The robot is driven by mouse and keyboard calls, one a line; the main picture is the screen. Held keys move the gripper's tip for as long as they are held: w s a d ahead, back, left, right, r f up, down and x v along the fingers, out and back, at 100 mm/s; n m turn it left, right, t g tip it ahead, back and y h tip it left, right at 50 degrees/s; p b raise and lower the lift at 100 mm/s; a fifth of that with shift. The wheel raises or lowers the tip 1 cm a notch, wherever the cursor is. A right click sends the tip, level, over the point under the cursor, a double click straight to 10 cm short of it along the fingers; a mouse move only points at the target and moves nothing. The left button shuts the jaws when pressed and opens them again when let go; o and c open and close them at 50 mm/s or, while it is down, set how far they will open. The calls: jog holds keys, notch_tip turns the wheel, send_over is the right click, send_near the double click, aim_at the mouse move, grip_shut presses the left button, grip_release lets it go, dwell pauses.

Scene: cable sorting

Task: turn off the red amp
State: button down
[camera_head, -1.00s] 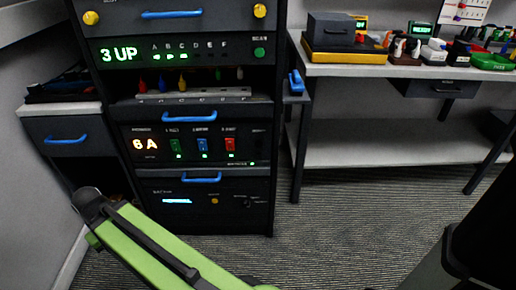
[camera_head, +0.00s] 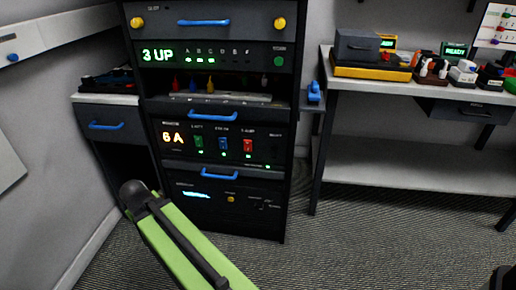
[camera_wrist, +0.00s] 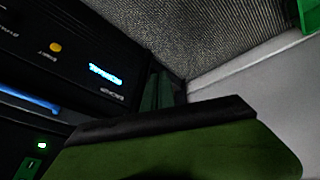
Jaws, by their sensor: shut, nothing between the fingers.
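The red amp switch (camera_head: 247,146) is the rightmost of three coloured switches on the rack's "6 A" panel in the head view. A small green light glows beneath it. The green switch (camera_head: 198,143) and blue switch (camera_head: 222,144) are to its left, with green lights below. My gripper (camera_wrist: 157,91) shows dimly in the wrist view, its fingers together and empty, beyond a wide green and black part of my arm. In that tilted view a green switch (camera_wrist: 30,165) with a lit light shows at the lower left. The red switch is not visible there.
The rack (camera_head: 287,170) has blue-handled drawers and a lower panel with a lit blue display (camera_head: 196,194). A side table (camera_head: 345,75) with devices stands at the right. A drawer unit (camera_head: 103,125) stands at the left. The carpet in front is clear.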

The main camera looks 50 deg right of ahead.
jog(key=w+d+r+n+t+h+b, duration=0.1)
jog(key=w+d+r+n+t+h, duration=0.1)
jog(key=w+d+r+t, duration=0.5)
jog(key=w+d+r+n+t+h+b, duration=0.1)
jog(key=w+d+r+t+h, duration=0.2)
jog(key=d+r, duration=0.7)
notch_tip(320, 180, up, 8)
jog(key=d+n+t+y, duration=0.2)
jog(key=n+t+y, duration=0.2)
jog(key=n+t, duration=0.25)
jog(key=s+d+f+n+g+y+b, duration=0.1)
jog(key=s+d+f+n+y+b, duration=0.1)
jog(key=s+d, duration=0.4)
jog(key=s+d+f+n+g+y+b, duration=0.1)
jog(key=s+d+f+n+y, duration=0.3)
jog(key=s, duration=1.3)
jog(key=s+d+f+n+g+y+b, duration=0.1)
jog(key=s+d+f+n+y+b, duration=0.1)
jog(key=s+d+f+n, duration=0.3)
jog(key=s+d+n+y, duration=0.1)
jog(key=s+d+n, duration=0.2)
jog(key=s+d, duration=0.2)
jog(key=shift+s+d+g+b, duration=0.15)
jog(key=shift+s+g+b, duration=0.2)
jog(key=shift+s, duration=0.8)
